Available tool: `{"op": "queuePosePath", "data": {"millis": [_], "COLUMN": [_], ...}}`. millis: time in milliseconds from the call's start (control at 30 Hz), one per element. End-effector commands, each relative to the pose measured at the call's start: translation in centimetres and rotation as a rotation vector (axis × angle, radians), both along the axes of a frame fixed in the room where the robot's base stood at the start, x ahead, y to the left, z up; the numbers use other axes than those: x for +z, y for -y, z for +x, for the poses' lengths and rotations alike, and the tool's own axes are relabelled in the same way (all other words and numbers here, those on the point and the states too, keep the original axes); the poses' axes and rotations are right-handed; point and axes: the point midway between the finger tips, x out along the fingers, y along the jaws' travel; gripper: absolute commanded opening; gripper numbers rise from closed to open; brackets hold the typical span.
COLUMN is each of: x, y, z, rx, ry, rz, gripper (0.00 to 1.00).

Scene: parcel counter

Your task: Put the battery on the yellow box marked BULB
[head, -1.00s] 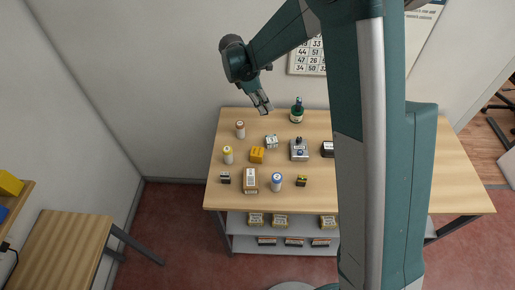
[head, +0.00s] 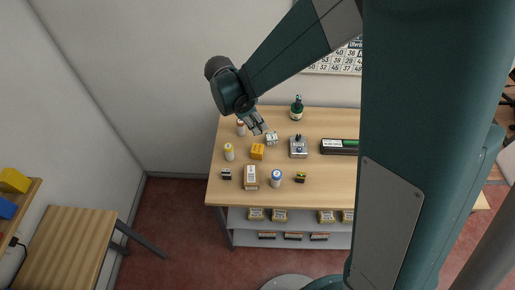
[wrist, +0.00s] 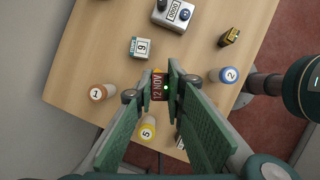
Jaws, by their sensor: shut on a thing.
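My gripper (head: 263,131) is above the counter, near the white cube. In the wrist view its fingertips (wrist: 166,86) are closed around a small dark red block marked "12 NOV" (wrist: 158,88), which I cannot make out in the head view. A small black block with a yellow part (head: 301,177) stands at the front of the counter and looks like a battery; it also shows in the wrist view (wrist: 229,37). An orange-yellow box (head: 257,152) stands below and in front of my gripper; its marking is not readable. I cannot read BULB anywhere.
Yellow boxes (head: 256,214) stand on the shelf below. My arm hides the right side.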

Motion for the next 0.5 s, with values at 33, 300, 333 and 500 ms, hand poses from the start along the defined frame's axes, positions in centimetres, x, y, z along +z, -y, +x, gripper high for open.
{"op": "queuePosePath", "data": {"millis": [33, 300, 333, 500], "x": [0.0, -0.9, -1.1, -3.0], "y": [0.0, 0.0, 0.0, 0.0], "z": [0.0, 0.0, 0.1, 0.1], "rx": [0.0, 0.0, 0.0, 0.0], "ry": [0.0, 0.0, 0.0, 0.0], "rz": [0.0, 0.0, 0.0, 0.0], "gripper": [0.0, 0.0, 0.0, 0.0]}}
